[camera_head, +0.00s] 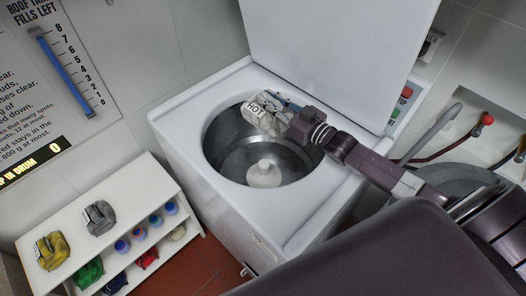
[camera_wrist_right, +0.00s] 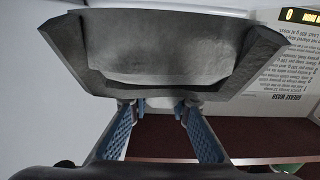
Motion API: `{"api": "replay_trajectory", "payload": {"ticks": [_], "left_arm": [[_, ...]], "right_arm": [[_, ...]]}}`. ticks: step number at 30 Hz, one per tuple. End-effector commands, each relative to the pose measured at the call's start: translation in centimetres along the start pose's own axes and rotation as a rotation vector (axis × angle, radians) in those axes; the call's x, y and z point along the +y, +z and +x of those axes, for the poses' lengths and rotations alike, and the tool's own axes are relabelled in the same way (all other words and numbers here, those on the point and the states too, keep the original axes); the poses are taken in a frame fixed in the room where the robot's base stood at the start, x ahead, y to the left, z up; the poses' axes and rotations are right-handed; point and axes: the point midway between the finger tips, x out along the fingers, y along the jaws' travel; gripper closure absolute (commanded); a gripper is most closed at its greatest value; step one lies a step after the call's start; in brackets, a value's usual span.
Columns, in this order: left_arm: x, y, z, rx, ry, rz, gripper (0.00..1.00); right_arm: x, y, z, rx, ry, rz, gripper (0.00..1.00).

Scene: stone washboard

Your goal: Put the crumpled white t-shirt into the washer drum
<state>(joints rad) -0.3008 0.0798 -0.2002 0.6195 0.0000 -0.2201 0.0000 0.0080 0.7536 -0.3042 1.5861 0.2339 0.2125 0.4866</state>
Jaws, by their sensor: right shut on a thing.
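The crumpled white t-shirt (camera_head: 268,121) is a grey-white bundle with a "HOT" label on it. My right gripper (camera_head: 283,113) is shut on it and holds it over the far side of the open washer drum (camera_head: 232,156). The drum is metal with a pale central post (camera_head: 264,173), and I see no clothes lying in it. In the right wrist view the blue fingers (camera_wrist_right: 159,108) meet a large grey blocky form (camera_wrist_right: 160,50), apparently the shirt's shaded side. My left gripper is not in view.
The washer's raised lid (camera_head: 330,50) stands behind the opening. A white shelf (camera_head: 135,180) at left holds yellow (camera_head: 52,250) and grey (camera_head: 99,217) bundles and several coloured items. Pipes and a red tap (camera_head: 487,118) are at right. The display (camera_head: 35,158) reads 0.

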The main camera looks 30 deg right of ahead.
Motion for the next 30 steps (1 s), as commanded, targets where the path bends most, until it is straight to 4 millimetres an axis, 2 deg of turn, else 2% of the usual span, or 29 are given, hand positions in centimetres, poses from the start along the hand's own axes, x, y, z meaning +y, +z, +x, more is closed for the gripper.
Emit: {"api": "replay_trajectory", "payload": {"ticks": [15,26,27,30], "left_arm": [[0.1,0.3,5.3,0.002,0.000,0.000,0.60],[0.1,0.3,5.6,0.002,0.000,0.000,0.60],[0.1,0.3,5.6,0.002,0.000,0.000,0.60],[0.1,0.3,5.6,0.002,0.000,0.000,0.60]], "right_arm": [[0.0,5.4,0.0,0.001,0.000,0.000,1.00],[0.0,5.8,0.0,0.001,0.000,0.000,1.00],[0.0,5.8,0.0,0.001,0.000,0.000,0.81],[0.0,5.8,0.0,0.001,0.000,0.000,0.70]]}}
